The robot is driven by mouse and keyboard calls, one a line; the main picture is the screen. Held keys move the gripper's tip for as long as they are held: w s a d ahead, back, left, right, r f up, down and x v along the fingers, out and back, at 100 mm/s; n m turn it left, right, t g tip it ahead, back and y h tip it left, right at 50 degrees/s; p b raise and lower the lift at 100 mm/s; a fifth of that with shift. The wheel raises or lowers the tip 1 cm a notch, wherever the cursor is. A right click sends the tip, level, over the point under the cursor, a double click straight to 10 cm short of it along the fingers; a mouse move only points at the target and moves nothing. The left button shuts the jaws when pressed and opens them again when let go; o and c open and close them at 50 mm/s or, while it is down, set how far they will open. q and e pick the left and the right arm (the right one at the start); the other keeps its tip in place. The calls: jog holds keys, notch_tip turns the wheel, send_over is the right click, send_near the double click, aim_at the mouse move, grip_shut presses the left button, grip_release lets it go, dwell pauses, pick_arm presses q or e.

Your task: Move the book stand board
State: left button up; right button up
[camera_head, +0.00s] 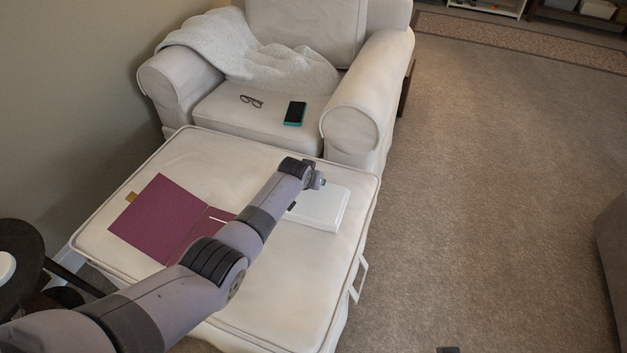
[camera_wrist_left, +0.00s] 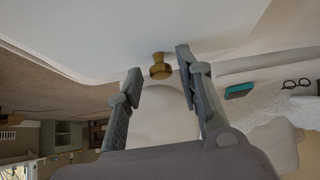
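A white, flat, board-like block (camera_head: 322,208), which may be the book stand board, lies on the right part of the cream ottoman (camera_head: 285,305). My left gripper (camera_head: 318,181) is over its far left corner in the head view, partly hidden by my own wrist. In the left wrist view, my left gripper (camera_wrist_left: 156,68) has its two fingers spread apart. A brass-coloured knob-like piece (camera_wrist_left: 160,69) shows between the fingertips, close to a large pale surface (camera_wrist_left: 130,30). I cannot tell whether a finger touches it. My right gripper is not in view.
A maroon folder or book (camera_head: 155,218) lies left on the ottoman, partly behind my arm. Eyeglasses (camera_head: 251,100) and a phone (camera_head: 295,113) lie on the armchair (camera_head: 230,118), with a grey blanket (camera_head: 250,55).

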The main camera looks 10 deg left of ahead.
pick_arm(q)
jog(key=shift+o, duration=0.3)
jog(key=v, duration=1.2)
dwell(0.7)
